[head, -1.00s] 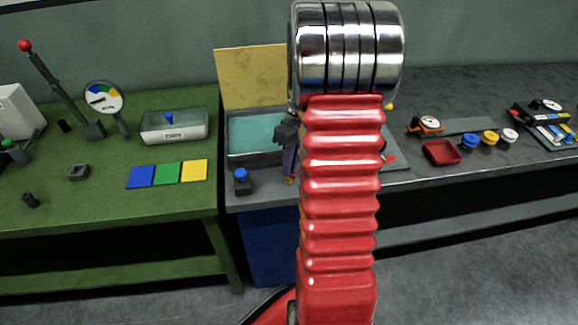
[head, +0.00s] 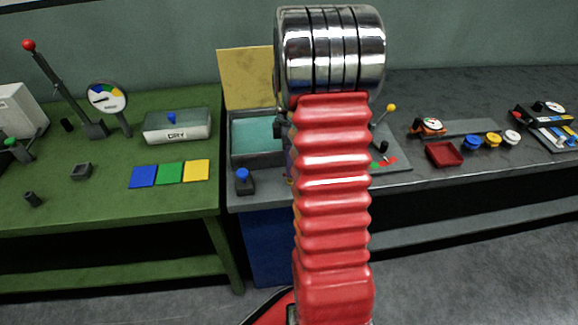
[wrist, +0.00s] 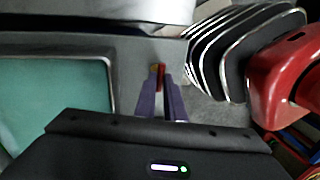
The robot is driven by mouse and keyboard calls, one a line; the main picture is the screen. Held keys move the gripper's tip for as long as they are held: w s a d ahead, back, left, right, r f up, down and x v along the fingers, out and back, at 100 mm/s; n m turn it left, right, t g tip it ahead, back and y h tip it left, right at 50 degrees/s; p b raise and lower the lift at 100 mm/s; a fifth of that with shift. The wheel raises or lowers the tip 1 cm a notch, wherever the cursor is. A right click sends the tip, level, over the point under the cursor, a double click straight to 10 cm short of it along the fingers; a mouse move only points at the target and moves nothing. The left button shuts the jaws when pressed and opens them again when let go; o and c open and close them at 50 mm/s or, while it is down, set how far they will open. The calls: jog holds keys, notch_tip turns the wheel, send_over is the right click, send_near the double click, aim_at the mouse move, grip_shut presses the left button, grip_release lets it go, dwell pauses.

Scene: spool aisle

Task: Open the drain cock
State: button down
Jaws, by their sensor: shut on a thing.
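In the wrist view my gripper (wrist: 161,84) has its two purple fingers close together. A small red piece (wrist: 161,74) shows between the tips, with a yellow-brown bit beside it. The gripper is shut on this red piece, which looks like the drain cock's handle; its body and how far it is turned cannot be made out. It is beside the tank with the teal inside (wrist: 62,95), which also shows in the head view (head: 257,134). In the head view my red arm hides the gripper's tips and the cock.
A blue-topped knob (head: 243,180) stands in front of the tank. A yellow-knobbed lever (head: 390,108) stands right of my arm. A red tray (head: 444,154) and coloured knobs lie farther right. The green bench (head: 110,215) at left holds coloured squares and a box marked DRY (head: 178,134).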

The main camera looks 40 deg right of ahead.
jog(key=shift+w+d+n, duration=0.1)
jog(key=shift+w+n, duration=0.1)
jog(key=shift+n, duration=0.3)
jog(key=c, duration=1.8)
grip_release()
jog(key=shift+s, duration=0.1)
jog(key=shift+c, duration=0.2)
notch_tip(320, 180, up, 14)
jog(key=w+d, duration=0.1)
jog(key=w, duration=0.1)
jog(key=shift+w+d+f, duration=0.15)
jog(key=shift+d+f, duration=0.05)
jog(key=shift+f, duration=0.05)
